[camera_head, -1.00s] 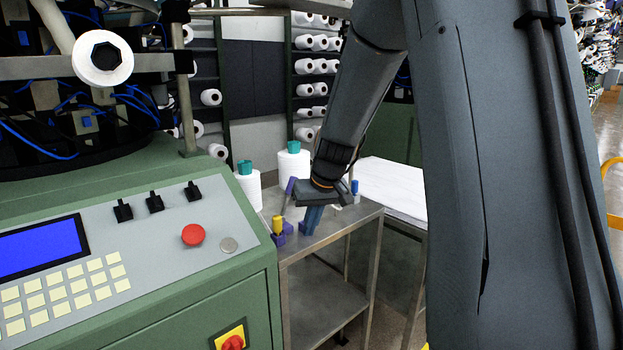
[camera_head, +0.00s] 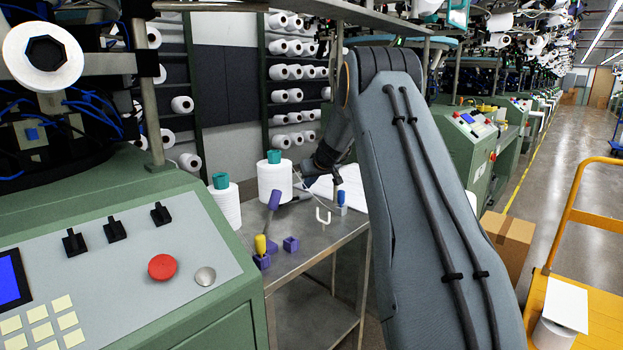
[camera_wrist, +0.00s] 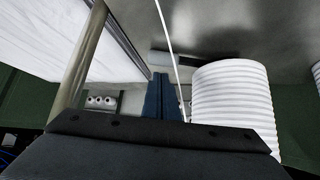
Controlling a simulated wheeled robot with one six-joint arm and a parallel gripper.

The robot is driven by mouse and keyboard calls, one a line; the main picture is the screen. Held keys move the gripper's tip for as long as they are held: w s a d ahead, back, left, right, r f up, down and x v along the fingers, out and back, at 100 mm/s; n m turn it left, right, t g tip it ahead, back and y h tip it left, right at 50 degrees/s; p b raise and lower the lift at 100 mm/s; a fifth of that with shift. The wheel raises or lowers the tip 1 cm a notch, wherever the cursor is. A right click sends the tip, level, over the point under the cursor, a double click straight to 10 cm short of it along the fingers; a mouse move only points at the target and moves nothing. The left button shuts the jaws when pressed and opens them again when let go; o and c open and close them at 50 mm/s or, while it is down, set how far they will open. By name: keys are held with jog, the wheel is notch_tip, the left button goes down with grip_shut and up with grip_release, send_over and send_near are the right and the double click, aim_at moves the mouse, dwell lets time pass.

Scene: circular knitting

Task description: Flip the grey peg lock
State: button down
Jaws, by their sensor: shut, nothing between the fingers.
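I cannot make out a grey peg lock for certain in either view. My gripper (camera_wrist: 160,97) shows in the wrist view as two blue fingers side by side, shut and empty. In the head view my gripper is small, over the far side of the metal table (camera_head: 307,247), beside a white yarn cone (camera_head: 275,184). My arm partly hides it there. A thin pale rod (camera_wrist: 171,45) runs past the fingers in the wrist view, and a ribbed white cone (camera_wrist: 232,100) stands to their right. I cannot tell whether the rod touches them.
The table holds another cone (camera_head: 226,204), a yellow-handled tool (camera_head: 260,244), a purple block (camera_head: 291,244), a white hook (camera_head: 323,216) and a blue-topped piece (camera_head: 341,199). A green machine panel (camera_head: 135,250) stands at left. A yellow cart (camera_head: 600,325) and box (camera_head: 508,240) stand right of my arm.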

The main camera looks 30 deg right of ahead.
jog(key=shift+p+x, duration=0.35)
jog(key=shift+x, duration=1.65)
jog(key=shift+s+d, duration=0.1)
jog(key=shift+s, duration=0.05)
